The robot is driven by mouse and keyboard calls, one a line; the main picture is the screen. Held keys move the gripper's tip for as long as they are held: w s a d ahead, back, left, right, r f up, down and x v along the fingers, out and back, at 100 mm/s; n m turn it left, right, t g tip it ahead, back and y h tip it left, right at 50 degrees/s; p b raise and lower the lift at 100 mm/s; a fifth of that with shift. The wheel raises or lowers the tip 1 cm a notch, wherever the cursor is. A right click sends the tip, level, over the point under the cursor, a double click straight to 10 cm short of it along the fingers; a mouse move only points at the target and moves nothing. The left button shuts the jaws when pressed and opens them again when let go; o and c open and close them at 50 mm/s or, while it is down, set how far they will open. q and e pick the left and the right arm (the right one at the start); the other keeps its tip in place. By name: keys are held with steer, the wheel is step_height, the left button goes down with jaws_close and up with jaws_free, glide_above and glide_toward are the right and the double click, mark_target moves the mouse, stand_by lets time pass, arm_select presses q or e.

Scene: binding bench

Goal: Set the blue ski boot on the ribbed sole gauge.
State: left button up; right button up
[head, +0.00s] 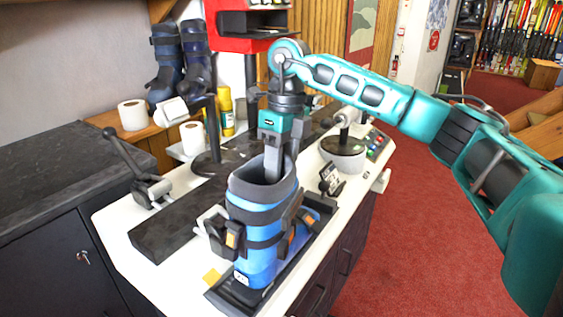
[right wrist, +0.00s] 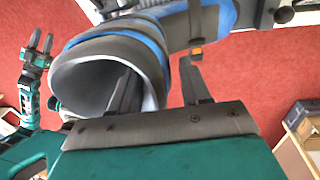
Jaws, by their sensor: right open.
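The blue ski boot (head: 262,222) stands upright at the near part of the white bench, its dark buckles on its sides. It appears to rest on a long black base (head: 320,213), which may be the ribbed sole gauge; I cannot make out ribs, and the boot hides much of it. My right gripper (head: 274,170) points down at the boot's open top. In the right wrist view its jaws (right wrist: 160,88) are apart, one finger at the cuff's opening and the other outside the cuff wall. A teal arm end, likely my left gripper (right wrist: 40,50), shows small there.
A long dark plate (head: 165,237) lies left of the boot. A lever clamp (head: 148,182) stands at the bench's left edge.

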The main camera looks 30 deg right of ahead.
step_height(320, 180, up, 12)
steer(key=d+p, duration=0.1)
steer(key=p, duration=0.1)
steer(key=shift+w+d, duration=0.2)
steer(key=shift+w, duration=0.1)
stand_by(0.5)
